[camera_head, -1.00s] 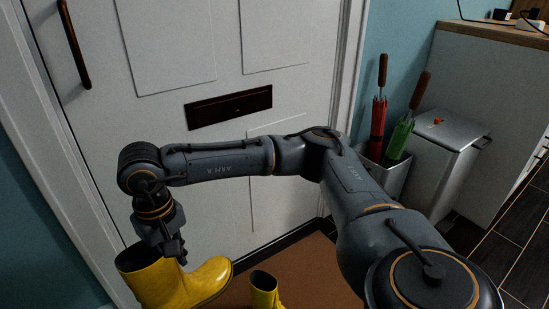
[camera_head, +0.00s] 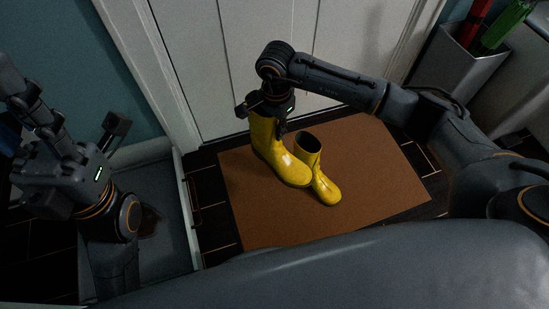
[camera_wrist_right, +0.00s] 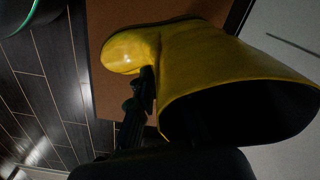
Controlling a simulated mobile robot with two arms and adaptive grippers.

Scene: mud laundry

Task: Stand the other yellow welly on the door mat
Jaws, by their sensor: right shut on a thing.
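One yellow welly (camera_head: 268,142) is upright over the left back part of the brown door mat (camera_head: 265,222), toe pointing to the front right. My right gripper (camera_head: 268,110) is shut on the top of its shaft; the boot's open top and toe show in the right wrist view (camera_wrist_right: 215,60). I cannot tell whether its sole rests on the mat. The other yellow welly (camera_head: 322,180) stands upright on the mat, close to its right. I cannot tell whether the boots touch. My left gripper (camera_head: 80,155) is at the far left, away from the boots; its fingers are unclear.
The white door (camera_head: 240,50) rises just behind the mat. A grey metal holder (camera_head: 455,70) with a red and a green umbrella stands at the back right. A grey tray (camera_head: 155,265) is on the left. The mat's right part and front are clear.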

